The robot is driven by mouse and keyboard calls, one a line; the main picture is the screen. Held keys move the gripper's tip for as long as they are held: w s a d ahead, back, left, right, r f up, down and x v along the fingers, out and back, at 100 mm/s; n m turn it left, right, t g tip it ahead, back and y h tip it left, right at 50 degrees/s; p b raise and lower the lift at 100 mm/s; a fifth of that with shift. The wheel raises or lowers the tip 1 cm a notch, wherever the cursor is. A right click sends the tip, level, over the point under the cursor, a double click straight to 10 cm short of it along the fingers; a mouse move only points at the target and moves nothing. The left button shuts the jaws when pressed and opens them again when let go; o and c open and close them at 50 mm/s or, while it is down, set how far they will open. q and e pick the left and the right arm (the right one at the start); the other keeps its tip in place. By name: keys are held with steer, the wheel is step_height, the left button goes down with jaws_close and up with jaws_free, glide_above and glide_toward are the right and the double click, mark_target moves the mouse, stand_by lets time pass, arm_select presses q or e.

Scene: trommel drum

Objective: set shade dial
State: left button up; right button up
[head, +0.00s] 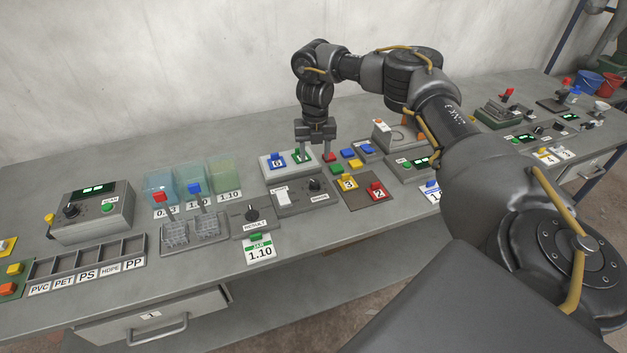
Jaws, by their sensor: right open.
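A grey panel (299,197) on the bench carries a white switch plate and a black round dial (315,185). The small label below this dial is too blurred for me to read surely, so I cannot tell if it is the shade dial. My right gripper (316,156) points down with open jaws, behind the panel and above the back of the bench. Its fingertips are near a pale tray (266,170) with numbered blue and green blocks. It is apart from the dial. My left gripper is out of view.
A RESULT panel (241,222) with another black knob stands left of the grey panel. A brown mat (355,203) with yellow and red numbered blocks lies to its right. A box with a display (93,219), clear bins (225,173) and a labelled sorter (88,258) fill the left.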

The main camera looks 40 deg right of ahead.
mark_target(315, 182)
step_height(315, 182, down, 9)
steer(key=shift+a+p, duration=0.1)
steer(key=shift+p, duration=0.5)
steer(key=shift+f, duration=0.75)
steer(key=shift+c, duration=0.4)
steer(key=c, duration=0.9)
